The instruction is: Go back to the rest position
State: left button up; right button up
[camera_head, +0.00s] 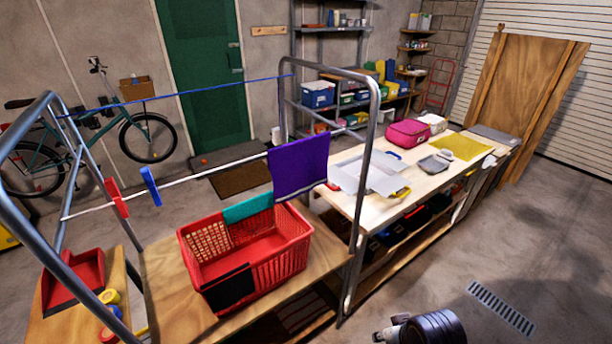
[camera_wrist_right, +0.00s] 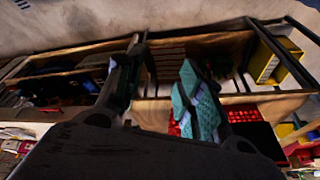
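My right gripper (camera_wrist_right: 165,75) shows in the right wrist view with its two dark fingers spread apart and nothing visible between their tips. In the head view, a dark rounded part of my arm (camera_head: 435,328) shows at the bottom edge, right of the basket table. My left gripper is not in view. A red basket (camera_head: 278,262) stands on the wooden table, with a teal cloth (camera_head: 248,207) over its far rim and a black cloth (camera_head: 229,288) over its near side. The teal cloth also shows in the right wrist view (camera_wrist_right: 193,95), beside the right finger.
A metal rack frame (camera_head: 371,165) rises around the basket table. Its white line carries a purple cloth (camera_head: 299,165), a red peg (camera_head: 116,197) and a blue peg (camera_head: 151,186). A long workbench (camera_head: 375,212) stands behind. The floor (camera_head: 530,240) at right is clear around a drain grate (camera_head: 500,308).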

jog(key=s+d+f+g+b, duration=0.1)
jog(key=s+f, duration=0.1)
jog(key=f, duration=1.6)
jog(key=s+d+f+b, duration=0.1)
jog(key=s+f, duration=0.2)
jog(key=f, duration=1.4)
jog(key=s+d+f, duration=0.2)
jog(key=s+f, duration=0.8)
jog(key=s+d+f+g+b, duration=0.1)
jog(key=s+d+f, duration=0.1)
jog(key=s+f, duration=0.8)
jog(key=shift+s+f+n+g+h, duration=0.3)
jog(key=shift+s+f+h, duration=0.1)
jog(key=shift+s, duration=0.35)
jog(key=shift+w, duration=0.15)
